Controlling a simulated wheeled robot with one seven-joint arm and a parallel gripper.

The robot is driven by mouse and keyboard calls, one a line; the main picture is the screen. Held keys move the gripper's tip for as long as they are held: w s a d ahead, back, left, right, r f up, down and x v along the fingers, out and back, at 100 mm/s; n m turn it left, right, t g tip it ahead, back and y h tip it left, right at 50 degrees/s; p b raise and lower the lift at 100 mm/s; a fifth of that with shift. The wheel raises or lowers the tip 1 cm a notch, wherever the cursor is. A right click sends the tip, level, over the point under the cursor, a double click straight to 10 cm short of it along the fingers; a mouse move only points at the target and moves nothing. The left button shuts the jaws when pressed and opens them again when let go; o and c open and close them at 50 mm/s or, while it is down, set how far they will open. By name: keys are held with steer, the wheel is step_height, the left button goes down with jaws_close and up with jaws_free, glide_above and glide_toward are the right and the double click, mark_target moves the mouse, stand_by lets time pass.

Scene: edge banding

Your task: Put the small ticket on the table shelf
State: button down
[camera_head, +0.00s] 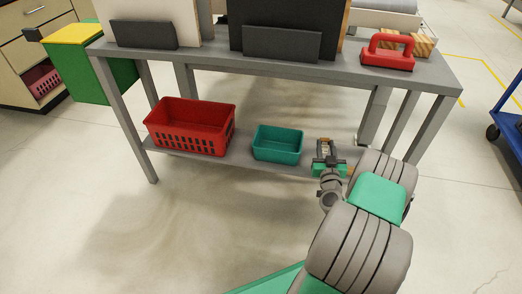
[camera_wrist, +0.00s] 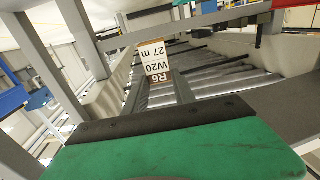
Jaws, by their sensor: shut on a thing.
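My gripper (camera_head: 325,147) is at the right part of the grey table's lower shelf (camera_head: 240,153), right of the teal bin. It is shut on the small ticket (camera_wrist: 155,62), a white and brown label printed "R6 W20 27 m". In the wrist view the ticket sticks out beyond the fingers of my gripper (camera_wrist: 158,88). In the head view the ticket is too small to make out clearly. I cannot tell whether it touches the shelf.
A red basket (camera_head: 190,126) and a teal bin (camera_head: 277,143) stand on the lower shelf. Table legs (camera_head: 428,128) stand to the right. A blue cart (camera_head: 510,125) is at the far right.

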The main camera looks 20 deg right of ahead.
mark_target(327, 149)
steer(key=shift+s+a+m+g+h, duration=0.8)
steer(key=shift+s+h, duration=0.5)
steer(key=shift+s, duration=0.95)
steer(key=w+d+f, duration=0.1)
steer(key=w, duration=0.1)
steer(key=w+d+f, duration=0.3)
steer(key=w, duration=0.1)
steer(key=shift+w+d+f, duration=0.25)
steer(key=shift+w+d, duration=0.1)
steer(key=w+d+f, duration=0.1)
steer(key=f, duration=0.1)
steer(key=w+d+f, duration=0.1)
steer(key=w+f, duration=0.1)
steer(key=w+d+f+b, duration=0.1)
steer(key=w+f, duration=0.1)
steer(key=shift+d+f, duration=0.2)
steer(key=shift+f, duration=0.15)
step_height(327, 149, down, 3)
steer(key=shift+f+b, duration=0.1)
steer(key=shift+b, duration=1)
steer(key=shift+r, duration=0.25)
steer(key=shift+f, duration=0.2)
steer(key=c, duration=1)
jaws_free()
steer(key=shift+r, duration=0.1)
steer(key=shift+c, duration=0.2)
